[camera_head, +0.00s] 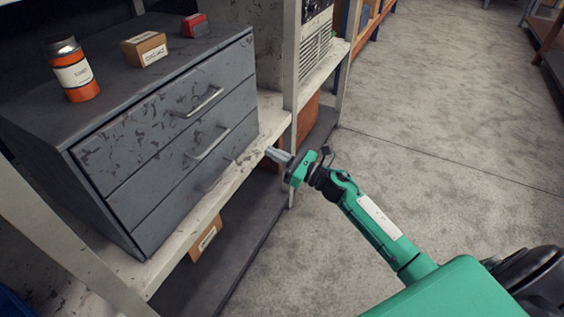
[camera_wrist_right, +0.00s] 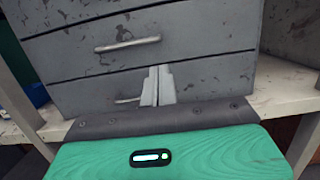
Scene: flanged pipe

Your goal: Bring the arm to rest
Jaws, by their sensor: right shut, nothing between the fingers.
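My right gripper (camera_head: 279,156) is at the end of the green right arm, in front of the shelf edge and to the right of the grey drawer cabinet (camera_head: 140,165). Its fingers are together and hold nothing. In the right wrist view the closed fingers (camera_wrist_right: 157,86) point at the cabinet's front and cover part of the lowest drawer's handle. All three drawers look shut. My left gripper shows in neither view.
An orange canister (camera_head: 75,78), a cardboard box (camera_head: 144,50) and a small red object (camera_head: 195,26) stand on the cabinet. Another box (camera_head: 205,240) sits on the lower level. Shelf posts flank the cabinet. The concrete floor (camera_head: 440,120) on the right is clear.

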